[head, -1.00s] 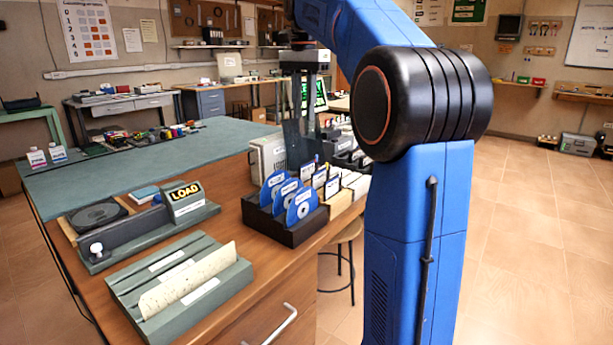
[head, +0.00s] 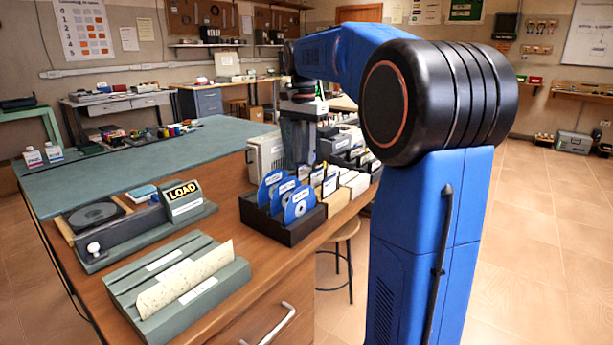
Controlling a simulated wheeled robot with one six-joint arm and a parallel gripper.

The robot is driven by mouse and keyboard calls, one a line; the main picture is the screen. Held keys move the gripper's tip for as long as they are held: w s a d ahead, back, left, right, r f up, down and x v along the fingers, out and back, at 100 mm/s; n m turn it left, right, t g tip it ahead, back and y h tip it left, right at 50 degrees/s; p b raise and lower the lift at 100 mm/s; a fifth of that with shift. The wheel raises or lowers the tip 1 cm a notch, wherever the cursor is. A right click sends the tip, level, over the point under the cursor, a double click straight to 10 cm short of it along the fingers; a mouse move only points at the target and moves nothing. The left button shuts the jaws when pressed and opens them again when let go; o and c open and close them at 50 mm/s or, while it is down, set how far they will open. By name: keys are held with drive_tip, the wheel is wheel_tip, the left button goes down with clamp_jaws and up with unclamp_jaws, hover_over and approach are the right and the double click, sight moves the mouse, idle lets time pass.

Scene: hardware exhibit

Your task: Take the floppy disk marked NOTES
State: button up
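Several blue disks with white labels (head: 296,206) stand upright in the front of a black slotted tray (head: 282,229) at the table's right edge. Thinner dark disks with pale labels (head: 330,184) stand behind them to the right. The labels are too small to read, so I cannot tell which is marked NOTES. My gripper (head: 300,165) points down behind the blue disks, beside a pale grey box. Its fingers look grey and overlap in this view, and their tips are partly hidden behind the disks. I cannot see whether it touches anything or holds anything.
A grey machine with a LOAD sign (head: 184,199) and a grooved rack with a punched card (head: 184,278) stand at the table's front left. The pale grey box (head: 266,152) stands behind the tray. The green mat (head: 130,165) is mostly clear. A stool (head: 346,232) stands beside the table.

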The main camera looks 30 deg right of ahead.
sight(306, 175)
drive_tip(key=f, duration=0.4)
drive_tip(key=shift+s+d, duration=0.2)
clamp_jaws()
drive_tip(key=shift+r, duration=0.1)
